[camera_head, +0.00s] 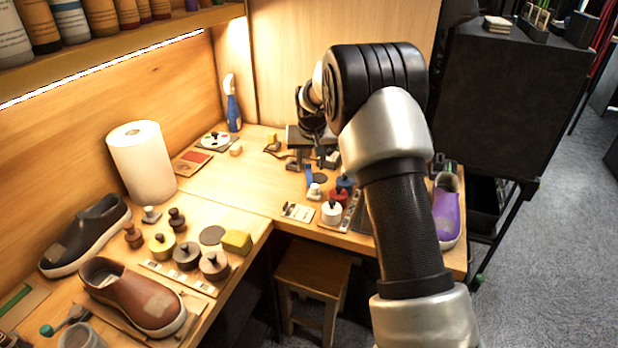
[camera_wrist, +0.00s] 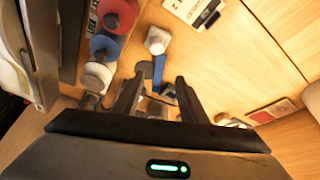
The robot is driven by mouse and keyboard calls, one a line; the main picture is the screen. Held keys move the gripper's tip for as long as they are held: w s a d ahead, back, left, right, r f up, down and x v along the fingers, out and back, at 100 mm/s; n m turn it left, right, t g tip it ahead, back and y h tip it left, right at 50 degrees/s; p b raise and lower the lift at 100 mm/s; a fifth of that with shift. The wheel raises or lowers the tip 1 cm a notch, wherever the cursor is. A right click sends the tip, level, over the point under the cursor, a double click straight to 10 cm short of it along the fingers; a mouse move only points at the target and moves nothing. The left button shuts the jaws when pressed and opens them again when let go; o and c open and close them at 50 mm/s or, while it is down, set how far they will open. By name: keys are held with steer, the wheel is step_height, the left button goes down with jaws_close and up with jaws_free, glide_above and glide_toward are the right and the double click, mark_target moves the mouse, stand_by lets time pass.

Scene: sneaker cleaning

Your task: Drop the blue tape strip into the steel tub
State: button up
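The narrow blue tape strip (camera_head: 309,177) lies on the workbench by a small white-knobbed piece. It also shows in the wrist view (camera_wrist: 158,72), between and beyond my fingertips. My gripper (camera_wrist: 158,82) is open, one finger to each side of the strip, with gaps on both sides and nothing visibly held. In the head view my gripper (camera_head: 326,156) is small and partly hidden by my wrist, just above and right of the strip. I cannot clearly identify the steel tub; a greyish open container (camera_head: 82,336) is cut off at the lower left.
Red (camera_head: 338,196), blue (camera_head: 345,183) and white (camera_head: 331,211) lidded pots stand close to the strip. A purple shoe (camera_head: 446,208) is at the right edge. A paper roll (camera_head: 142,162) and brown shoe (camera_head: 133,294) are left. The bench centre (camera_head: 235,189) is clear.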

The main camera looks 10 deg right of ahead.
mark_target(310, 182)
steer(key=b+x, duration=0.1)
steer(key=x, duration=0.8)
steer(key=shift+f, duration=0.25)
jaws_close()
